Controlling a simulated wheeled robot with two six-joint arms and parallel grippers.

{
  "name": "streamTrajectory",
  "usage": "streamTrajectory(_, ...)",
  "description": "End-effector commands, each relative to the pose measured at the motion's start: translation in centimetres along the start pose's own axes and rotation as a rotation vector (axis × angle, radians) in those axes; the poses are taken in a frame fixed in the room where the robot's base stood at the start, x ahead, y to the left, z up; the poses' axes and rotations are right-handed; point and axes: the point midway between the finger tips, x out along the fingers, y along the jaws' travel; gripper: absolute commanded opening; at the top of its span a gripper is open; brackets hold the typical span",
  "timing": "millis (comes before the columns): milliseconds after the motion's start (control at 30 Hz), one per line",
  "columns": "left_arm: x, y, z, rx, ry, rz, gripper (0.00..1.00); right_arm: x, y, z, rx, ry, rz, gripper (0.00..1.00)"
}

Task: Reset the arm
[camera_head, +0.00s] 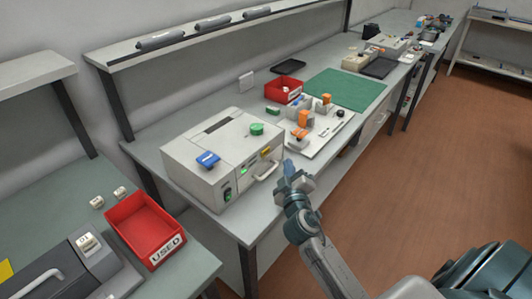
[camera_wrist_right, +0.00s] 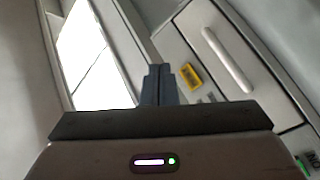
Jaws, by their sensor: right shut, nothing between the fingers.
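My right gripper (camera_head: 288,166) is at the front edge of the bench, just right of the light grey machine (camera_head: 205,165). Its fingers are shut with nothing between them. In the right wrist view the closed fingertips (camera_wrist_right: 159,72) point toward the front of the machine, with its pale handle (camera_wrist_right: 228,58) and a yellow label (camera_wrist_right: 191,77) beyond them. I see no contact, though the gap is hard to judge. My left gripper is not in view.
A white board (camera_head: 318,139) with orange and grey parts lies right of the machine. Behind it are a red bin (camera_head: 284,93) and a green mat (camera_head: 346,88). A red USED bin (camera_head: 137,214) stands at the lower left. The brown floor (camera_head: 440,150) is clear at right.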

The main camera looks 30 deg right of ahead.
Motion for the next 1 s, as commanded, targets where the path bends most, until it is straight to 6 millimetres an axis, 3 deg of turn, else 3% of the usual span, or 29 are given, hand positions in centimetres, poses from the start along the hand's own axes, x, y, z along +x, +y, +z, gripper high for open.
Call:
streamTrajectory(700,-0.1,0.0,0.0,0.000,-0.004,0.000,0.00,-0.3,-0.1,0.3,0.010,-0.015,-0.006,0.00)
streamTrajectory(767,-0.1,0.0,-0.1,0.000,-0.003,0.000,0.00,-1.4,-0.2,1.4,0.043,-0.070,-0.026,0.00)
streamTrajectory(867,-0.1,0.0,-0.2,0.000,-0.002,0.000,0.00,-4.7,-1.1,4.5,0.130,-0.226,-0.098,0.00)
streamTrajectory(1000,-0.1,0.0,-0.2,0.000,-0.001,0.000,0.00,-11.8,-3.3,8.6,0.255,-0.501,-0.277,0.00)
